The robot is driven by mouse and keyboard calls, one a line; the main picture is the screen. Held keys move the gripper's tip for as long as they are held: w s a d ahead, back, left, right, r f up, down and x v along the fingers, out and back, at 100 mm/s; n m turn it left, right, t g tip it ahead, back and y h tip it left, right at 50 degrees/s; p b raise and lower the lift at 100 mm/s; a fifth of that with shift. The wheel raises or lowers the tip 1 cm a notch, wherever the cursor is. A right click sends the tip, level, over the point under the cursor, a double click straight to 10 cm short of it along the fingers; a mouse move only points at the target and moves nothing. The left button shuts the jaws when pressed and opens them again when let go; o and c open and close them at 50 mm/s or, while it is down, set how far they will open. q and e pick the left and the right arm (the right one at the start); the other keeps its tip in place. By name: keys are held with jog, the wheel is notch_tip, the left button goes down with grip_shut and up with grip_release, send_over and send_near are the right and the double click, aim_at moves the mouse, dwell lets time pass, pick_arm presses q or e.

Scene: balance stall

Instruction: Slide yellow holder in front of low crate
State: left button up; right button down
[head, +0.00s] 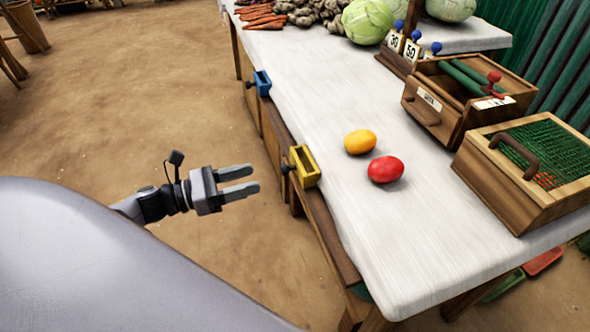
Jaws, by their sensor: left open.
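The yellow holder (303,167) is a small open block with a dark knob on its left side. It sits on the wooden rail (318,212) along the table's left edge. My left gripper (253,179) is open and empty, out over the floor to the left of the holder, apart from it, with its fingers pointing toward it. Two wooden boxes stand on the right of the table: a nearer one with green mesh (492,190) and a farther one with green rollers (432,112). I cannot tell for sure which is the low crate. My right gripper is out of view.
A blue holder (262,83) sits farther along the same edge. A yellow egg-shaped object (360,141) and a red one (385,169) lie on the white tabletop (330,90). Vegetables and number cards (412,50) are at the back. The floor around my left gripper is clear.

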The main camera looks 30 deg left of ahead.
aim_at(297, 167)
pick_arm(q)
jog(key=w+d+m, duration=0.1)
jog(key=w+d, duration=0.3)
jog(key=w, duration=0.2)
jog(key=shift+d, duration=0.35)
grip_shut()
